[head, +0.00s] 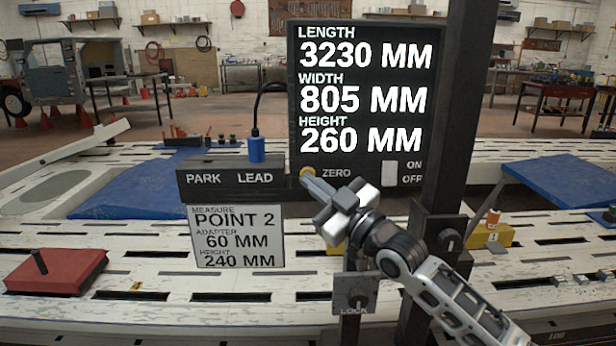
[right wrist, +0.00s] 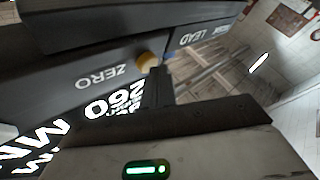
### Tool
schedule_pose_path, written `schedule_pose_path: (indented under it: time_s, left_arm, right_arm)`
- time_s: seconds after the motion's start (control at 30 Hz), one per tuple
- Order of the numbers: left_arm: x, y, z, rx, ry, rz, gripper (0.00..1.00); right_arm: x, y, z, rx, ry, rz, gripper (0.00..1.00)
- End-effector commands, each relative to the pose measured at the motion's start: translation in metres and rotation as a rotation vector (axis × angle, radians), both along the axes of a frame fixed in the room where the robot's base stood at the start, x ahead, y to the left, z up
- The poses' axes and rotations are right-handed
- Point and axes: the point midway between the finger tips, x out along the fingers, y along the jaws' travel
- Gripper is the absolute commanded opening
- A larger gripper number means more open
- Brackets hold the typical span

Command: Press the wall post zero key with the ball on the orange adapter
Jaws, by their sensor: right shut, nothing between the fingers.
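The post's dark display panel (head: 440,60) reads length 3230, width 805 and height 260 MM. Its round yellow zero key (head: 307,171) sits left of the word ZERO; it also shows in the right wrist view (right wrist: 147,59). My right gripper (head: 312,183) is shut and empty, its fingertips at the lower edge of the key. In the right wrist view the fingers (right wrist: 158,85) end close beside the key; I cannot tell whether they touch it. An orange adapter (head: 493,217) stands on a yellow block at the right. I cannot make out a ball on it. My left gripper is not in view.
A PARK/LEAD shelf (head: 225,180) holds a blue cylinder (head: 256,148) with a cable. Below hangs a sign (head: 237,236) reading point 2, adapter 60 MM, height 240 MM. A LOCK knob (head: 355,293) and a dark upright (head: 457,110) stand near my right arm. A red block (head: 57,270) lies left.

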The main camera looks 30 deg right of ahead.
Motion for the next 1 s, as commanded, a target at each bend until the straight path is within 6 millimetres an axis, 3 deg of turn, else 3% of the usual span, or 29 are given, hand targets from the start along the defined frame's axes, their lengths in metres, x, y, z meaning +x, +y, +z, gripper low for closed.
schedule_pose_path:
  time_s: [0.63, 1.0]
  left_arm:
    - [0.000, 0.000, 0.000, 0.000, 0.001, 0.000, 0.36]
    - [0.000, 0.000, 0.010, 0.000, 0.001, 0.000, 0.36]
  right_arm:
    - [0.003, -0.002, 0.000, 0.000, 0.002, -0.001, 0.00]
    - [-0.012, 0.007, 0.000, 0.001, 0.002, 0.001, 0.00]
